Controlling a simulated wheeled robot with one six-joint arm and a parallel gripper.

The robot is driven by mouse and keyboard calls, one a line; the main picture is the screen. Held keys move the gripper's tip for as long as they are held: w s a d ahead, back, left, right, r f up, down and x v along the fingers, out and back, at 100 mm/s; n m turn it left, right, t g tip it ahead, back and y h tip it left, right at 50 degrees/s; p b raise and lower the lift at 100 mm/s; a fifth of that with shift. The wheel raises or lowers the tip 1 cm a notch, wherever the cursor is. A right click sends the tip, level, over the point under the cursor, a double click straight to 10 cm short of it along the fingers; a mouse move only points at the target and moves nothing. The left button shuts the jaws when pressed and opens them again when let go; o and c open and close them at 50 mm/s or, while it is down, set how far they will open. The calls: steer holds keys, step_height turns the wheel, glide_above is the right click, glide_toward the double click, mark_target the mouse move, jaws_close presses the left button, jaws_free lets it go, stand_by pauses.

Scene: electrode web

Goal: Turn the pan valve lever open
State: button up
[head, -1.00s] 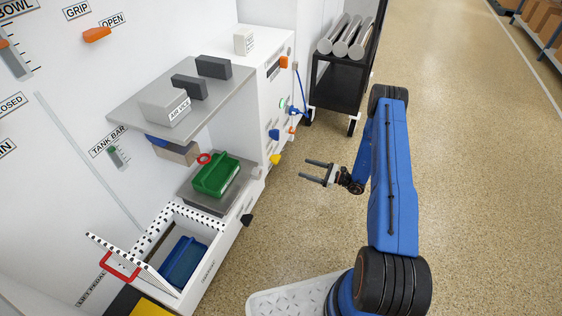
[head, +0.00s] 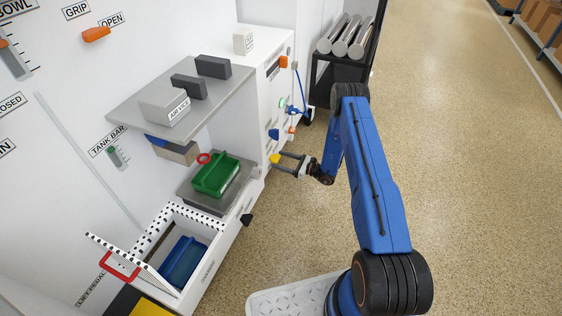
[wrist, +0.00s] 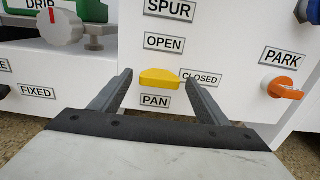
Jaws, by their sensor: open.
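The pan valve lever is a yellow handle (wrist: 159,78) on the white cabinet front, above the PAN label (wrist: 155,100). It lies roughly level, its narrower end toward the CLOSED label (wrist: 201,78); the OPEN label (wrist: 164,43) is above it. It also shows in the head view (head: 275,158). My gripper (wrist: 158,80) is open, one finger to each side of the lever in the wrist view. In the head view my gripper (head: 279,162) reaches the cabinet front at the lever. Contact between fingers and lever cannot be told.
An orange PARK knob (wrist: 286,88) is to the right. In the head view a blue knob (head: 273,134) sits just above the lever. Open floor (head: 470,190) lies to the right.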

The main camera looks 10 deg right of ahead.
steer(key=shift+a, duration=0.1)
steer(key=c, duration=1.1)
steer(key=shift+o, duration=0.3)
steer(key=shift+n, duration=0.4)
steer(key=shift+s+f+n, duration=0.1)
steer(key=shift+f+n, duration=0.05)
steer(key=shift+n, duration=8.35)
